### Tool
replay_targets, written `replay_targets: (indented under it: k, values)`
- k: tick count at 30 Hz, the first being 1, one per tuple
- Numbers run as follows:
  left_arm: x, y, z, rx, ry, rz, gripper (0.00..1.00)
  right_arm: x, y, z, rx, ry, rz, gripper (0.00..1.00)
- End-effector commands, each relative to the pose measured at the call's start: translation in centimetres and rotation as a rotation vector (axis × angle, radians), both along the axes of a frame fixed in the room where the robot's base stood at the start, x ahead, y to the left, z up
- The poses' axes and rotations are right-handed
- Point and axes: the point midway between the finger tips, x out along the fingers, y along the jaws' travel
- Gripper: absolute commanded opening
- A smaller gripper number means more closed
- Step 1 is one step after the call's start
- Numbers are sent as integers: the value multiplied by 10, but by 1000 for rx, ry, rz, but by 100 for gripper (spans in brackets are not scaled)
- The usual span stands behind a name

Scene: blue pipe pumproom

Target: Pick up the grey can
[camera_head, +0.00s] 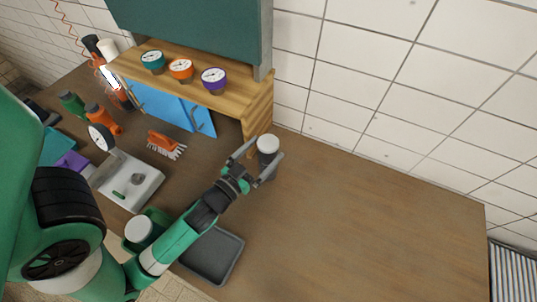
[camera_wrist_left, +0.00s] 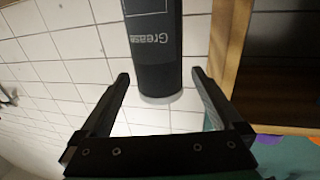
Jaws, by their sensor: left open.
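The grey can (camera_head: 267,158) stands upright on the brown bench, beside the right end of the wooden shelf. It is dark grey with a pale top. In the left wrist view the can (camera_wrist_left: 154,48) appears upside down, with "Grease" lettering on its side. My left gripper (camera_head: 259,160) is open, with its fingers at either side of the can. The wrist view shows gaps between the can and both fingertips, so the fingers look apart from it. The can's lower part is partly hidden by the gripper in the head view. My right gripper is not in view.
The wooden shelf (camera_head: 258,94) with several gauges stands close on the can's left. A tiled wall (camera_head: 340,85) rises behind. A dark tray (camera_head: 213,256) lies below my left arm. An orange brush (camera_head: 166,143) and a scale (camera_head: 130,182) are further left. The bench's right side is clear.

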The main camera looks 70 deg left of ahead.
Motion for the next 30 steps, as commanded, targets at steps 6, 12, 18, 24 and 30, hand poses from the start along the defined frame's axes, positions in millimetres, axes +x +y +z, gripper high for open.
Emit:
replay_targets:
  k: [6, 12, 18, 24, 30]
  values:
    - [10, 6, 3, -1, -1, 1, 100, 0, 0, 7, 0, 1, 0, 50]
    - [39, 24, 4, 0, -1, 0, 100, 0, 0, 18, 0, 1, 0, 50]
    - [46, 28, 1, -1, 1, -1, 100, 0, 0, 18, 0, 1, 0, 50]
    - [45, 28, 1, -1, 1, -1, 82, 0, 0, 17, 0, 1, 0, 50]
    - [45, 28, 1, -1, 1, -1, 46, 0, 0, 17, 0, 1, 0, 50]
